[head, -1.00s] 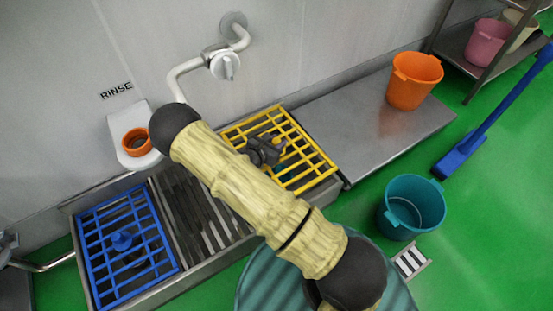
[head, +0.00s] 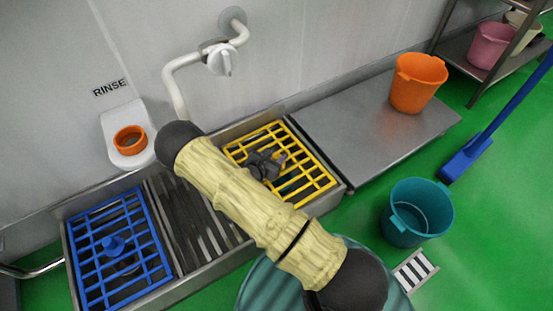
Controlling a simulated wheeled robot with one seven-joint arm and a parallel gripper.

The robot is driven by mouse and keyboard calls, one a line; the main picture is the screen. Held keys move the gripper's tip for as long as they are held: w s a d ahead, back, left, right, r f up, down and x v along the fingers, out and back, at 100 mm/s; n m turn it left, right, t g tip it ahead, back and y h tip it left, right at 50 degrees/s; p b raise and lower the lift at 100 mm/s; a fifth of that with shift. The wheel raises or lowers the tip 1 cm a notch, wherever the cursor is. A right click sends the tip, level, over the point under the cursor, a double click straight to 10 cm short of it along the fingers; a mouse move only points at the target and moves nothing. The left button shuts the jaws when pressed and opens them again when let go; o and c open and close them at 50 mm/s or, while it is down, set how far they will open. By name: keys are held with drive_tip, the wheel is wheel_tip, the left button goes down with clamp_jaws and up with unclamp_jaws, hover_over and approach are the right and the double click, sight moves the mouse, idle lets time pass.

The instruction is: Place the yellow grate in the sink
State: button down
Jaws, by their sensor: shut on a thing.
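The yellow grate (head: 308,193) lies over the right basin of the metal sink (head: 337,187) in the head view. It looks roughly level with the rim, but I cannot tell whether it rests fully in the basin. My gripper (head: 266,164) is over the grate's middle, shut on the grate. My pale yellow arm runs across the front and hides the grate's lower left part. The fingertips are small and dark, so their exact contact is hard to see.
A blue grate (head: 150,262) covers the left basin, beside a ribbed metal drainer (head: 190,225). A white tap (head: 184,70) rises behind. A steel counter (head: 350,125) on the right carries an orange bucket (head: 417,85). A teal bucket (head: 421,210) stands on the green floor.

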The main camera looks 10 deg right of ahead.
drive_tip(key=c, duration=1.1)
unclamp_jaws()
drive_tip(key=shift+a+r, duration=0.15)
drive_tip(key=shift+r, duration=0.1)
drive_tip(key=p+v, duration=0.6)
drive_tip(key=v, duration=0.5)
drive_tip(key=shift+s, duration=0.1)
drive_tip(key=shift+s+a, duration=0.2)
drive_tip(key=shift+s, duration=0.05)
